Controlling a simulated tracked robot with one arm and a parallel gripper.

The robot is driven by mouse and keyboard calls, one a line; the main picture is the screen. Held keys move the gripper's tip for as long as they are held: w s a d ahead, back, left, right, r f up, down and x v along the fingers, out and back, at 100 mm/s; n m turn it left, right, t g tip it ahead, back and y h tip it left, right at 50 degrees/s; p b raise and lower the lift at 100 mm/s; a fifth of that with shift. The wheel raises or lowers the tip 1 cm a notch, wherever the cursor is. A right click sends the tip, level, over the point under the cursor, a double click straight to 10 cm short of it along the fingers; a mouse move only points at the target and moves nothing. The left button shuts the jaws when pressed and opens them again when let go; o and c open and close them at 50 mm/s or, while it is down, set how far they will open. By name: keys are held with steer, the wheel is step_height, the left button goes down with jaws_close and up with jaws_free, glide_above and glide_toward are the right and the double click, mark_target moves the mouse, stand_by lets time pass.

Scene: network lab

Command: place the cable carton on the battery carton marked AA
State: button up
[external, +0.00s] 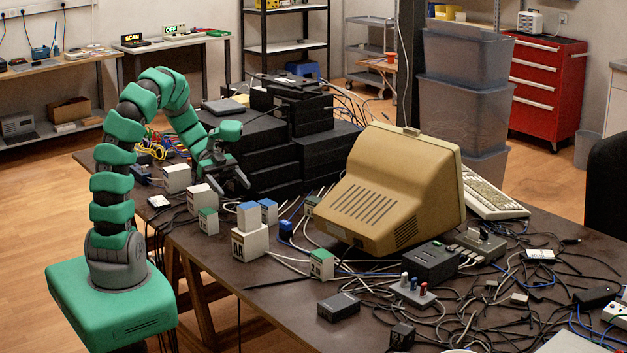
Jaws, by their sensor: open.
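A plain white one (176,179) and a pink-topped one (199,199) stand left of my gripper. A green-and-white one (208,222) is in front of them. A small blue-topped carton (249,216) sits on a larger white carton (250,242). Other cartons are blue-topped (268,211) and green-and-white (321,264). My gripper (236,187) is open and empty, above the table behind the stacked pair.
Black equipment boxes (272,150) are stacked behind my gripper. A beige monitor (390,195) stands to the right. Loose cables (455,300), a black adapter (339,306) and other small devices clutter the table's right half. Some bare tabletop (265,285) shows near the front edge.

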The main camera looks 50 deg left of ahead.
steer(key=w+r+t+y, duration=0.2)
steer(key=w+r+t, duration=0.4)
steer(key=w, duration=0.4)
steer(key=w+r+t+y, duration=0.2)
steer(key=w+r+t, duration=0.2)
steer(key=w+r, duration=0.55)
steer(key=w+a+r+n+t+y, duration=0.1)
steer(key=w+r+t, duration=0.15)
steer(key=r, duration=0.35)
steer(key=w+a+r+n+t+y, duration=0.1)
steer(key=w+r+t+y, duration=0.15)
steer(key=r, duration=0.35)
steer(key=s+a+r+n+t+y, duration=0.25)
steer(key=r+n+y, duration=0.2)
steer(key=r, duration=0.55)
steer(key=s+a+r+n+t+y, duration=0.25)
steer(key=r+n, duration=0.25)
steer(key=r, duration=0.4)
steer(key=s+d+n+g+h, duration=0.1)
steer(key=s+d+n+g, duration=0.3)
steer(key=s, duration=0.9)
steer(key=d+n, duration=0.2)
steer(key=d, duration=0.1)
steer(key=shift+s+d+g, duration=0.15)
steer(key=shift+g, duration=0.15)
steer(key=shift+n, duration=0.25)
